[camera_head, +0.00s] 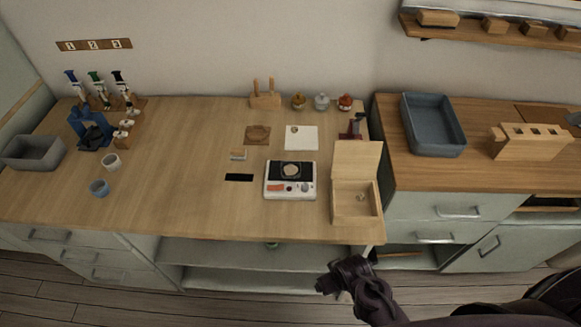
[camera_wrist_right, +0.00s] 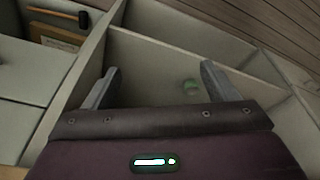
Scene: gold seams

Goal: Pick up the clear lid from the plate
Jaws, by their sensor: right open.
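A white scale (camera_head: 277,193) with a dark top plate stands near the front of the wooden counter. A small round pale or see-through piece (camera_head: 291,170) lies on that plate; it is too small to tell whether it is the clear lid. My right gripper (camera_head: 329,284) is in front of the counter's front edge, below and to the right of the scale, apart from it. In the right wrist view the gripper (camera_wrist_right: 158,72) is open, with nothing between its fingers. The lid and scale are not in that view. My left gripper is not in view.
An open wooden box (camera_head: 355,204) with raised lid stands right of the scale. A black strip (camera_head: 239,177) lies left of it, and a white card (camera_head: 301,138) behind. Lower shelves (camera_head: 225,252) hold a small green thing (camera_head: 272,244).

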